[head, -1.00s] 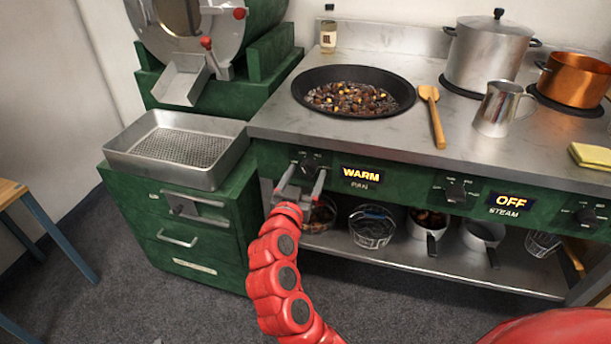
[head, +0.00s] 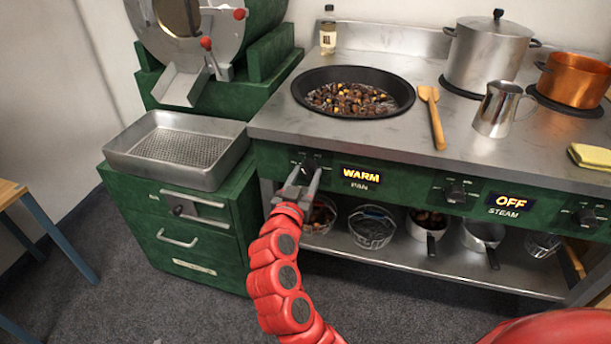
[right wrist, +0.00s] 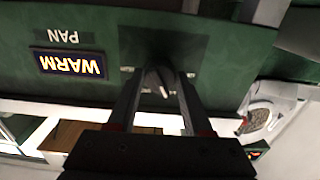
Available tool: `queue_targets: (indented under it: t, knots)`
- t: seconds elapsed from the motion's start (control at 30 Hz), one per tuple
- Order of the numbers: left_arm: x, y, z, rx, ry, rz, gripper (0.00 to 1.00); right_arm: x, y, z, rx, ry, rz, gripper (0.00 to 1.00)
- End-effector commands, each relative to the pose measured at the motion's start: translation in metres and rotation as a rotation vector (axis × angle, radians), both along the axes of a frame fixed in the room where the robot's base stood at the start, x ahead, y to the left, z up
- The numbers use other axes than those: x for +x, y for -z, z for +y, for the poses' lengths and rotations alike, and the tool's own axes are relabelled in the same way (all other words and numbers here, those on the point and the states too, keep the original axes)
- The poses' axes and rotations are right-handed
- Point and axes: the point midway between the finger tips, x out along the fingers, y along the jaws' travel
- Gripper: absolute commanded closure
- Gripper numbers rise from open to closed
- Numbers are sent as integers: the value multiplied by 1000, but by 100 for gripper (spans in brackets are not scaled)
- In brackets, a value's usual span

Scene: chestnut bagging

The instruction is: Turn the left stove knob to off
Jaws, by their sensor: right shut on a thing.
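The left stove knob (right wrist: 158,80) is a dark knob with a pale pointer line, on the green stove front. In the head view the knob (head: 311,162) is partly covered by my right gripper (head: 305,170). The right gripper's fingers are closed on the knob from both sides; they also show in the right wrist view (right wrist: 158,92). The display beside the knob (head: 361,175) is lit and reads WARM, with PAN below it. My left gripper is not in view.
A pan of chestnuts (head: 320,112) sits above the knob on the steel top (head: 280,125). A second knob (head: 455,191) beside an OFF STEAM display (head: 510,203) is to the right. A lower shelf (head: 400,262) holds baskets and pots. A green drawer cabinet (head: 150,240) stands left.

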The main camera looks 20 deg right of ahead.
Motion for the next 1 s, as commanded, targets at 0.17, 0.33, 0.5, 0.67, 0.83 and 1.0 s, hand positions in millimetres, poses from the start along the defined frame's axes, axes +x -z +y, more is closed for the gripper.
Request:
queue_targets:
  t: [0.17, 0.33, 0.5, 0.67, 0.83, 1.0]
  knots:
    - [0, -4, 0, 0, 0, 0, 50, 0, -1, 0, -50, -1, 34, 100]
    - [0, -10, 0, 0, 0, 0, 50, 0, -2, 0, -143, 1, 96, 100]
    - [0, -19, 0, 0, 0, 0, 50, -1, -2, -1, -269, 1, 183, 100]
    - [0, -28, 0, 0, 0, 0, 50, -1, -2, 0, -396, -1, 269, 100]
    - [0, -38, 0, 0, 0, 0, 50, -1, -3, 0, -528, -2, 356, 100]
    - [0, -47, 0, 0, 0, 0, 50, -1, -4, 0, -646, -2, 434, 100]
